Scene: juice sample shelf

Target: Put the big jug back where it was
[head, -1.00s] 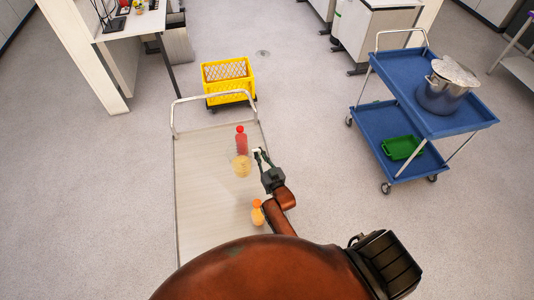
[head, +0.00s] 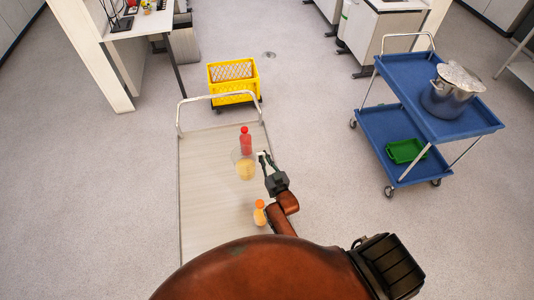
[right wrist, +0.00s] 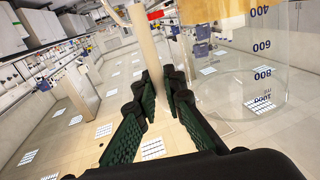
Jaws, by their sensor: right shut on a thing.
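The big jug (head: 244,169) is clear, with pale yellow juice in its lower part. It is over the far half of the pale flat trolley (head: 205,200), just in front of a red bottle (head: 245,142). My right gripper (head: 263,156) is at the jug's right side, shut on its handle. In the right wrist view, the fingers (right wrist: 163,85) close around the pale upright handle (right wrist: 146,45), and the jug's marked clear wall (right wrist: 240,60) is to the right. I cannot tell whether the jug touches the trolley. My left gripper is not in view.
A small bottle with an orange cap (head: 260,214) stands on the trolley beside my right arm. A yellow crate (head: 233,86) is behind the trolley's handle rail. A blue cart (head: 425,95) with a steel pot (head: 450,92) and green tray (head: 405,151) stands at right.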

